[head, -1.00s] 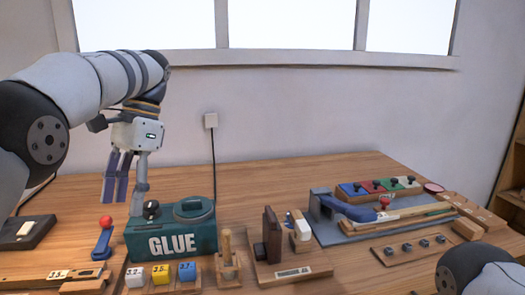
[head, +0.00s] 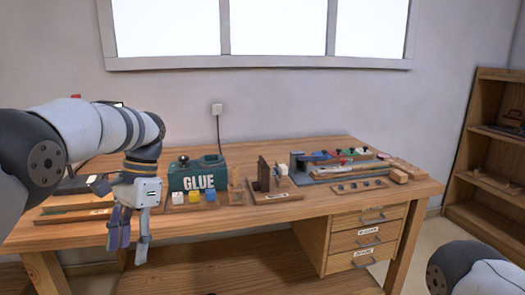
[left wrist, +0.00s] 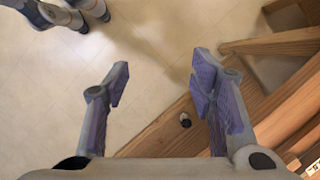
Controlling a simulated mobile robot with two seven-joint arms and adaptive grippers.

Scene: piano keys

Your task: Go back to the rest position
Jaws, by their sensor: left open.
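My left gripper (head: 128,240) hangs pointing down in front of the workbench's front edge, at the left of the head view. In the left wrist view its two fingers (left wrist: 160,85) are spread apart with nothing between them. Below them that view shows the tiled floor (left wrist: 150,60) and wooden beams of the bench. My right arm shows only as a rounded dark and white link at the lower right of the head view. The right gripper is out of view.
The wooden workbench (head: 262,212) carries a green GLUE box (head: 212,171), small coloured blocks (head: 194,197), a wooden stand and a clamp fixture (head: 300,165). Drawers (head: 370,236) sit under its right side. A shelf (head: 490,150) stands at the far right. Floor in front is open.

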